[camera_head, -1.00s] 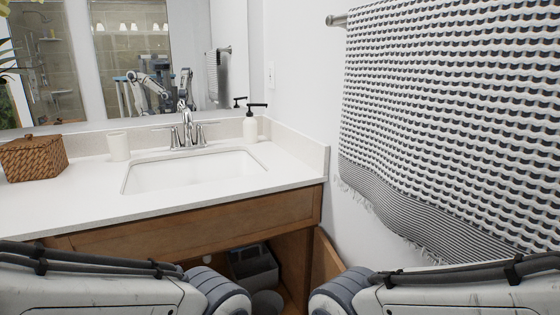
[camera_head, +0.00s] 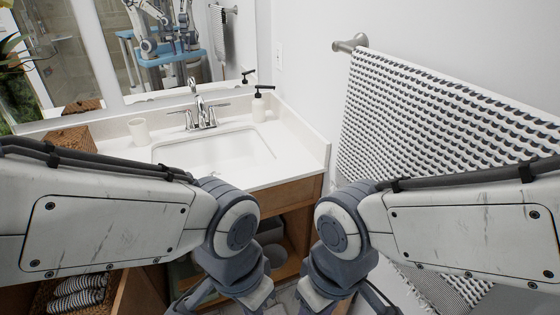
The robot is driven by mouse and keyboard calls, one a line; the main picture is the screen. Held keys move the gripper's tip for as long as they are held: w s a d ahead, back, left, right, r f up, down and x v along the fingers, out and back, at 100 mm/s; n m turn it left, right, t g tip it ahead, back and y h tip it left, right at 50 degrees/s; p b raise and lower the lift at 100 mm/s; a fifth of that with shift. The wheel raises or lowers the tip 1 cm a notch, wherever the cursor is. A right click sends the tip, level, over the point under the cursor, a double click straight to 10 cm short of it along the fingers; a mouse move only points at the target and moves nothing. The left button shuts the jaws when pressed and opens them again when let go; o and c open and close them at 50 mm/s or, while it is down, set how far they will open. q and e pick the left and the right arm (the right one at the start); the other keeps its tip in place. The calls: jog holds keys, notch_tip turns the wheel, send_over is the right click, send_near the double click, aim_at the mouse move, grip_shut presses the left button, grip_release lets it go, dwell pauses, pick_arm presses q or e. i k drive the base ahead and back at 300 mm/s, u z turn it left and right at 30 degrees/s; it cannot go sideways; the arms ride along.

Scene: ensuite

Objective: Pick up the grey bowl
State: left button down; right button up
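A rounded grey thing (camera_head: 272,255), which may be the grey bowl, sits low in the open cabinet under the sink. It shows only in part between my two arms, so I cannot be sure of its shape. A darker grey bin (camera_head: 270,230) is just behind and above it. Both my arms come in from the sides and bend downward in front of the cabinet.
The white counter (camera_head: 300,165) with its sink (camera_head: 225,150) juts out above the open cabinet. A soap dispenser (camera_head: 259,108), a cup (camera_head: 138,131) and a wicker box (camera_head: 70,139) stand on it. Striped towels (camera_head: 80,298) lie at lower left. A patterned towel (camera_head: 430,130) hangs at right.

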aim_at(276, 254)
jog(key=u, duration=0.25)
jog(key=i, duration=0.95)
jog(key=u, duration=0.2)
